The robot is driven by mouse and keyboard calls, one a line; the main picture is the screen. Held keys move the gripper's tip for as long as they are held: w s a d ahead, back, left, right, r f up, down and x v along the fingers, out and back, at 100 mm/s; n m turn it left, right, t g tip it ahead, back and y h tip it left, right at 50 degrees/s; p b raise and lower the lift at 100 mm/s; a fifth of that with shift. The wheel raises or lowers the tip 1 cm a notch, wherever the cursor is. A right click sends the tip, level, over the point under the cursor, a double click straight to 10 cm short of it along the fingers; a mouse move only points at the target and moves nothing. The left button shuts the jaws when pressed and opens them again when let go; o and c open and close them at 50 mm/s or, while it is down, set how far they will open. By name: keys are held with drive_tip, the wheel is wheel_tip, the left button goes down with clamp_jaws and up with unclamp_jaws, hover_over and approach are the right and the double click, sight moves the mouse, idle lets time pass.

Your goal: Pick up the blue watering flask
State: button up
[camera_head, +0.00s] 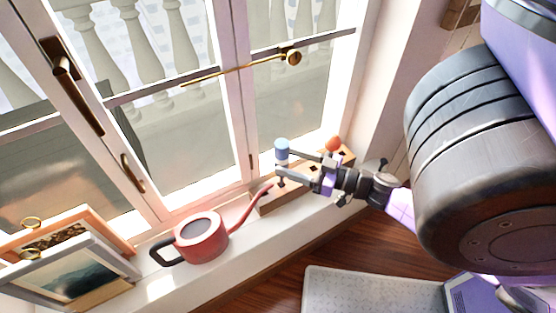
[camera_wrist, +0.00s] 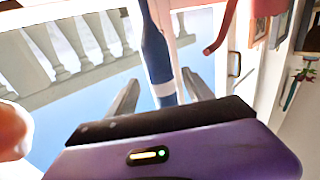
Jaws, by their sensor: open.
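The blue watering flask (camera_head: 282,153) stands on the windowsill side by the glass, at the far end of my arm in the head view. In the wrist view, the flask (camera_wrist: 156,50) is a blue neck with a pale band, lying between my two fingers. My gripper (camera_head: 281,165) is open, its fingers reaching left to either side of the flask. In the wrist view, my gripper (camera_wrist: 160,78) shows a finger on each side of it, with gaps visible. The flask's lower part is hidden by my fingers and palm.
A red watering can (camera_head: 203,240) stands left on the sill (camera_head: 240,262), its spout close to the flask; the spout (camera_wrist: 222,30) also shows in the wrist view. A wooden holder (camera_head: 268,205) with holes and an orange rounded object (camera_head: 333,143) are nearby. Picture frames (camera_head: 70,270) lean at left.

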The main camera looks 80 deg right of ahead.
drive_tip(key=x, duration=0.5)
drive_tip(key=shift+w+a+r, duration=0.1)
drive_tip(key=shift+w, duration=0.2)
clamp_jaws()
